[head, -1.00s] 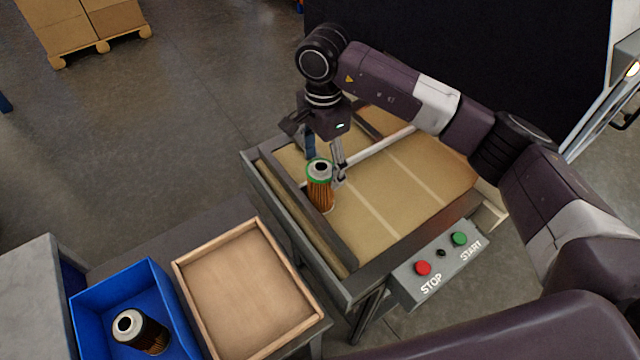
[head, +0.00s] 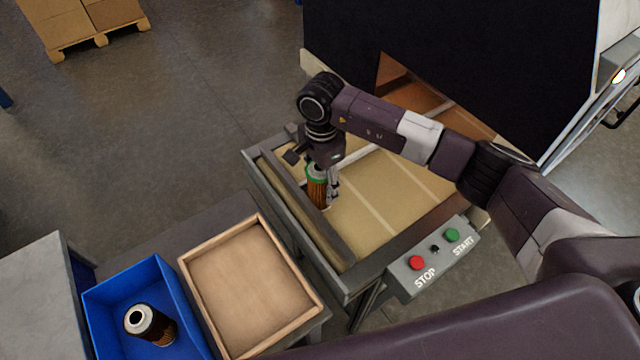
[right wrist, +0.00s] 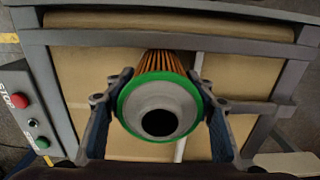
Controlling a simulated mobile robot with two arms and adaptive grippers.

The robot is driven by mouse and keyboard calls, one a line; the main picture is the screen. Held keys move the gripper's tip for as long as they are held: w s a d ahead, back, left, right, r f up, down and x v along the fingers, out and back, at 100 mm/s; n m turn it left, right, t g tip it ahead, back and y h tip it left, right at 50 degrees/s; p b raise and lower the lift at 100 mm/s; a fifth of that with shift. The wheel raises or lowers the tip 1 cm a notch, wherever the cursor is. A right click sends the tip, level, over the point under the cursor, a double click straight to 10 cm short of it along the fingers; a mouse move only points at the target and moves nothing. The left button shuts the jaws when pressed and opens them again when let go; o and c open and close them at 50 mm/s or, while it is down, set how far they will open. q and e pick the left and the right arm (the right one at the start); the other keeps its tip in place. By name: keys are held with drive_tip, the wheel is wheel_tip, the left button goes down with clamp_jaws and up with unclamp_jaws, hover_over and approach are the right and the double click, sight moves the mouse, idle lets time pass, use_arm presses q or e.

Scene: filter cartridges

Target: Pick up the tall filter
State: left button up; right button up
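The tall filter (head: 316,190) has orange pleats and a green-rimmed grey end cap. It stands upright on the tan belt (head: 385,195), near the dark rail at the belt's left end. My right gripper (head: 325,195) points down over it, with its fingers on either side of the body. In the right wrist view the filter's cap (right wrist: 160,108) sits between the two fingers (right wrist: 160,78). The fingers look spread, with slight gaps beside the pleats; the cap hides part of this. My left gripper is not in view.
Left of the conveyor are an empty wooden tray (head: 190,262) and a blue bin (head: 105,300) holding another filter (head: 150,325) with a pale cap, lying tilted. A STOP/START button box (head: 432,262) is on the conveyor's front side. A dark hood (head: 440,60) stands behind.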

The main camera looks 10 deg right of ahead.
drive_tip(key=c, duration=0.8)
